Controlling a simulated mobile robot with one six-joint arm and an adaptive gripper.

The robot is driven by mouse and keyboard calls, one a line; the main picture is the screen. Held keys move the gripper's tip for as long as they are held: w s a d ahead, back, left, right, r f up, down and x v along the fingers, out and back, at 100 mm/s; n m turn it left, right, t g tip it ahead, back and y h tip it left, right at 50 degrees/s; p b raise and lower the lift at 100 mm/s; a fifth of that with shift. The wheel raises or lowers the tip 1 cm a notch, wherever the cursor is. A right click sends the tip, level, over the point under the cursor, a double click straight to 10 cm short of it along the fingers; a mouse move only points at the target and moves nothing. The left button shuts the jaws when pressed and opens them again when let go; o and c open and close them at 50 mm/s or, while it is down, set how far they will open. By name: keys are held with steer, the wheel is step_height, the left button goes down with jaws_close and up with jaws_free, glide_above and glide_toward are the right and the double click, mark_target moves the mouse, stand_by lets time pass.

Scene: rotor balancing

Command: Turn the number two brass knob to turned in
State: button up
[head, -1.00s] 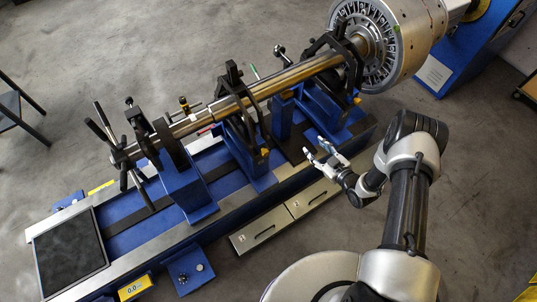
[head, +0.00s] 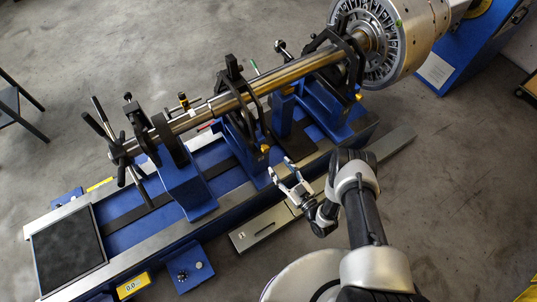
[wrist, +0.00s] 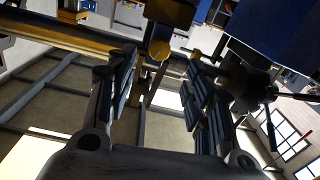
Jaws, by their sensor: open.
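Two brass knobs show on the black bearing brackets in the head view: one on the middle stand (head: 265,149) and one on the right stand (head: 358,97). I cannot read a number on either. My gripper (head: 284,171) is open and empty, just below and right of the middle stand's knob, with its fingers pointing up towards it. In the wrist view, a round brass knob (wrist: 159,50) shows beyond and between the two open fingers of my gripper (wrist: 160,72). The knob appears apart from both fingers.
The blue balancing machine bed (head: 130,215) lies below a long steel shaft (head: 290,75) with a slotted rotor (head: 375,40) at upper right. Blue stands (head: 190,190) and black brackets rise close to my gripper.

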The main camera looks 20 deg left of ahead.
mark_target(267, 151)
steer(key=b+x, duration=0.2)
steer(key=x, duration=0.6)
steer(key=shift+w+a, duration=0.15)
steer(key=shift+a, duration=0.15)
steer(key=shift+c, duration=0.5)
steer(key=c, duration=1)
